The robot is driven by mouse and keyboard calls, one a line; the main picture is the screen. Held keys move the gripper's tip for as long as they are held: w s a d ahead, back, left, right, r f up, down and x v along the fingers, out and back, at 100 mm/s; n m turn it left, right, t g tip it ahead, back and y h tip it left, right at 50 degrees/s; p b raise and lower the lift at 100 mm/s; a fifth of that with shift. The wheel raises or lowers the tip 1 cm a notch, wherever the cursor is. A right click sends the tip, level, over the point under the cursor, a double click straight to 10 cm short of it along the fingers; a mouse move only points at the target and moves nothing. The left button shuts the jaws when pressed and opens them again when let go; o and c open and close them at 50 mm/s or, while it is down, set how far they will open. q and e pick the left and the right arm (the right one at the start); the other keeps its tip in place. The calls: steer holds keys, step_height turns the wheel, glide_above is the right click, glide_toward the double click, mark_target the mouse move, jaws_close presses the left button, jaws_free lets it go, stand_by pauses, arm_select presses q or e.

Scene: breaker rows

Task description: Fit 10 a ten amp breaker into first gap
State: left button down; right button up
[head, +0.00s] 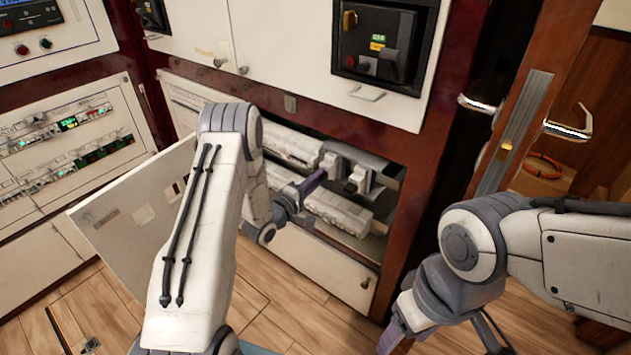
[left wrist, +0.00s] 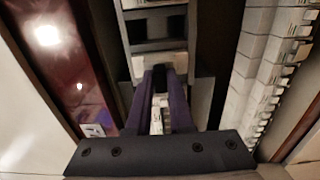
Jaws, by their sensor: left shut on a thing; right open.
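My left gripper (head: 318,178) reaches into the open breaker cabinet, its purple fingers among the fittings between the breaker rows. In the left wrist view its fingers (left wrist: 161,78) are shut on a small pale piece, mostly hidden, at a grey rack (left wrist: 152,20) with dark slots; I cannot read a rating on it. The upper breaker row (head: 296,147) and lower breaker row (head: 338,212) are pale. A breaker row also runs down the right of the left wrist view (left wrist: 262,60). I cannot make out the first gap. My right gripper (head: 391,338) is open, low at the right, away from the cabinet.
An open white cabinet door (head: 125,225) hangs left of my left arm. A door with lever handles (head: 567,130) stands at the right.

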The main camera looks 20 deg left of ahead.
arm_select(q)
steer(key=shift+w, duration=0.1)
steer(key=c, duration=0.7)
jaws_free()
steer(key=v, duration=1)
steer(key=shift+s+r, duration=0.1)
steer(key=shift+s, duration=0.1)
